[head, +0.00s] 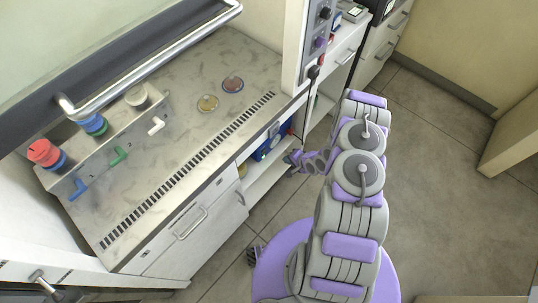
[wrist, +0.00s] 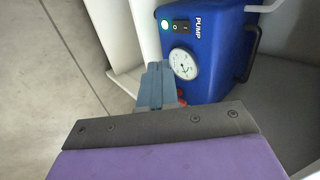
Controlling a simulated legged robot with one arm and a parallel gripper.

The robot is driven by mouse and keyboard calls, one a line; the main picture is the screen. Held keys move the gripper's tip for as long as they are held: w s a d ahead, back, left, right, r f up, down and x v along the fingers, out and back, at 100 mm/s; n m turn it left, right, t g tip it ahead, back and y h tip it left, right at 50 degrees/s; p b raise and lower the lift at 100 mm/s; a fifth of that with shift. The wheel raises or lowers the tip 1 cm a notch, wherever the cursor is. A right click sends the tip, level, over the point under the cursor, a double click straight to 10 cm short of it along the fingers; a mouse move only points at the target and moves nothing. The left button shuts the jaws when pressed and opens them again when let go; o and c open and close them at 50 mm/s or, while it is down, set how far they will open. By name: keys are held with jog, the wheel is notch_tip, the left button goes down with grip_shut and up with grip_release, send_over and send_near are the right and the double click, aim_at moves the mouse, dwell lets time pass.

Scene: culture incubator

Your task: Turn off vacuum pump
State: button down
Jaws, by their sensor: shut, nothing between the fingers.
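The vacuum pump is a blue box marked PUMP (wrist: 222,40) in the wrist view. Its face has a black rocker switch (wrist: 181,27), a lit pale green lamp (wrist: 165,25) and a round white gauge (wrist: 184,64). In the head view the pump (head: 267,145) sits on an open shelf under the worktop, partly hidden, with a green light showing. My gripper (wrist: 158,66) is shut and empty, its fingertips just in front of the pump near the gauge. Whether they touch it I cannot tell. It also shows in the head view (head: 292,159) beside the shelf opening.
The hood worktop (head: 180,110) above carries two round dishes (head: 220,94). White shelf panels (wrist: 112,35) stand left of the pump in the wrist view. The floor (head: 450,200) to the right is clear.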

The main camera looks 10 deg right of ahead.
aim_at(264, 152)
jog(key=shift+s+a+f, duration=0.15)
jog(key=shift+s+f, duration=0.1)
jog(key=shift+f, duration=0.05)
jog(key=w+a+r+b+x, duration=0.1)
jog(key=b+x, duration=0.3)
jog(key=x, duration=0.9)
jog(key=shift+w+a+r, duration=0.25)
jog(key=shift+w+r, duration=0.1)
jog(key=shift+r, duration=0.15)
